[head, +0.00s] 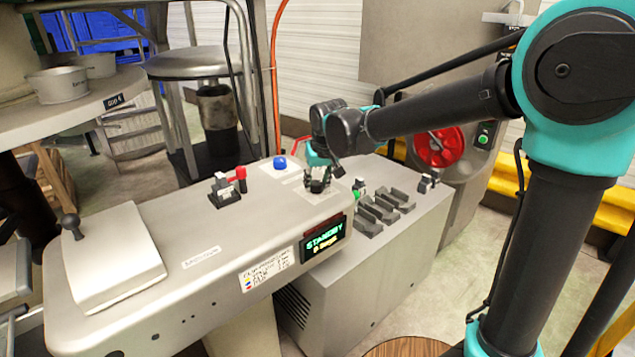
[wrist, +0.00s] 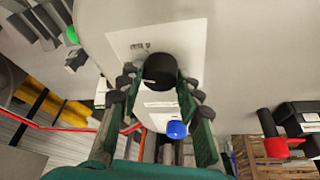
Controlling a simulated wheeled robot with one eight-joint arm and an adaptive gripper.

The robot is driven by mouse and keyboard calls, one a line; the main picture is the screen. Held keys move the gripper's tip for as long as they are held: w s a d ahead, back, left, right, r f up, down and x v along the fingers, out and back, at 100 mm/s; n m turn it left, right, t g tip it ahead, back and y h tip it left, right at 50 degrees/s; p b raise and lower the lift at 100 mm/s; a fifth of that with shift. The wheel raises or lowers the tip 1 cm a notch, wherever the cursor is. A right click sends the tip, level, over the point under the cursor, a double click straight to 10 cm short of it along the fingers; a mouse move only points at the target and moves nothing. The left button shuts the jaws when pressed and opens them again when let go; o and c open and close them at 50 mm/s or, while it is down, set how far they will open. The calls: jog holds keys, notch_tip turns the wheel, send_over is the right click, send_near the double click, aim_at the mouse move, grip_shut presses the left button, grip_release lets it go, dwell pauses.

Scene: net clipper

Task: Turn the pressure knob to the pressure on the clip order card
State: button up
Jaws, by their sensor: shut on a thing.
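The pressure knob (wrist: 160,68) is a black round knob on a white dial plate (wrist: 122,42) in the wrist view. My gripper (wrist: 160,106) has one finger on each side of it and is shut on it. In the head view my gripper (head: 318,184) points down at the machine top, and it hides most of the knob. The dial marks are too small to read. The clip order card (head: 268,270) is a white label with coloured dots on the machine's front; its text is unreadable here. A display (head: 325,240) beside it shows green "STANDBY" and a smaller yellow line.
A blue button (head: 279,162) stands behind my gripper, also seen in the wrist view (wrist: 176,129). A red-handled lever (head: 240,178) is to the left. Black grooved blocks (head: 380,212) and a green button (head: 357,195) are to the right. A lidded box (head: 115,255) sits far left.

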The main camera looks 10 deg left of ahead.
jog(key=m, duration=0.1)
jog(key=m+h, duration=0.1)
jog(key=m, duration=0.1)
jog(key=shift+s+a+m, duration=0.1)
jog(key=shift+a+m, duration=0.05)
jog(key=shift+m, duration=0.15)
jog(key=shift+m+h, duration=0.9)
jog(key=shift+m, duration=0.9)
jog(key=o, duration=1.2)
jog(key=shift+c, duration=0.2)
jog(key=v, duration=1.2)
jog(key=shift+s, duration=0.2)
jog(key=shift+a+f, duration=0.1)
